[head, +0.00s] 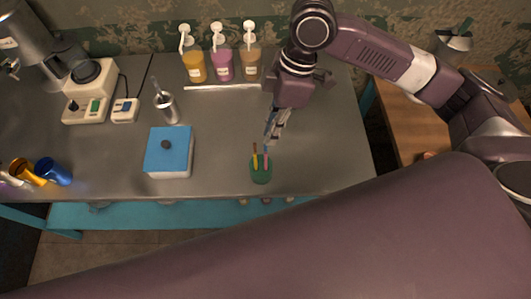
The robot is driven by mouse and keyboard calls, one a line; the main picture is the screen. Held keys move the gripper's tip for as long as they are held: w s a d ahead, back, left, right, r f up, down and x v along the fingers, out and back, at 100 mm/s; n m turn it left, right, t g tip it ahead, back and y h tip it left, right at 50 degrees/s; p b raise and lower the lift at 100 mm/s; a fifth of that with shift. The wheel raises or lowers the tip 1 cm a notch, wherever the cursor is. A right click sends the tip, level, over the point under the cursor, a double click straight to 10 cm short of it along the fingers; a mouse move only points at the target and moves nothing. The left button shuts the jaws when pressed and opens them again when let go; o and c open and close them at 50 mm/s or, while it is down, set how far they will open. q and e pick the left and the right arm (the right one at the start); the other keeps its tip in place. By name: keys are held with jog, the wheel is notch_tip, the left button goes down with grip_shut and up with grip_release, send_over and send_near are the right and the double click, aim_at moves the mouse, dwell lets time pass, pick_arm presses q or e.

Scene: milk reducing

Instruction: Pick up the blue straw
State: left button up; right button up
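A small green cup (260,175) stands near the front edge of the metal counter. Several straws stick up out of it, among them a yellow-brown one (254,151) and a pink one (266,157). My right gripper (274,132) points down just above and behind the cup. A thin bluish strip (269,127) shows along its fingers; I cannot tell whether it is the blue straw or part of the gripper. Whether the fingers are open or shut is too small to tell. My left gripper is not in view.
A white box with a blue lid (168,146) stands left of the cup. A metal cup (168,108) is behind it. Pump bottles (222,64) line the back. Blue (55,172) and orange (28,172) cups lie at the left. The counter right of the cup is clear.

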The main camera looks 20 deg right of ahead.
jog(key=x, duration=0.3)
jog(key=shift+w, duration=0.15)
jog(key=shift+c, duration=0.7)
jog(key=shift+w, duration=0.1)
grip_shut()
jog(key=shift+r, duration=0.15)
